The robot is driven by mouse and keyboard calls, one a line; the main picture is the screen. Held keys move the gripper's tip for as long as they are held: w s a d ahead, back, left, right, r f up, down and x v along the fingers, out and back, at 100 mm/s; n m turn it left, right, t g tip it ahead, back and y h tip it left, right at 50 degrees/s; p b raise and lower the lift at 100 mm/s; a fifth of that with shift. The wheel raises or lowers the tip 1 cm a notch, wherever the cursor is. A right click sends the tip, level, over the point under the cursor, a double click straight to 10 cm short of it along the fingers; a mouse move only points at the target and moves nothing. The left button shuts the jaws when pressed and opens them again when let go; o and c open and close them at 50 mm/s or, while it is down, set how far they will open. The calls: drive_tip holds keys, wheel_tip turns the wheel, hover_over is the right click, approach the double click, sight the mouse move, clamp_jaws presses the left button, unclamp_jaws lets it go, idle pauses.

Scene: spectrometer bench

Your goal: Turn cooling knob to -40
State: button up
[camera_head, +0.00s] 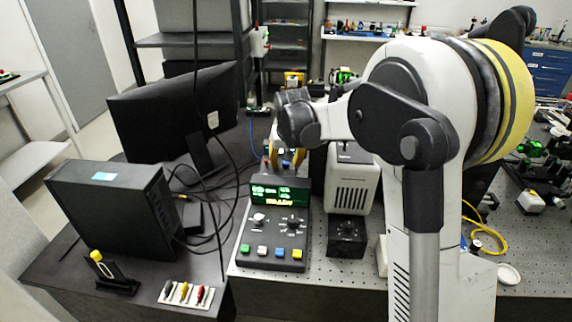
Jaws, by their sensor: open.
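A dark control box (278,238) stands at the left edge of the perforated bench, with a lit green display (279,195). Its panel has a pale left knob (259,218), a right knob (294,221) and a row of coloured buttons. A small black box (347,236) to its right also has a dial on its face. I cannot read which knob is for cooling or its setting. My gripper (286,154) appears just behind and above the display, below my dark wrist, open and apart from the knobs. Its fingertips are partly hidden.
A beige vented instrument (351,182) stands behind the black box. A monitor (178,112), a computer tower (118,215) and loose black cables (219,215) lie to the left. A small rack of coloured pieces (186,294) sits at the front left.

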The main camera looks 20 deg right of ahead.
clamp_jaws()
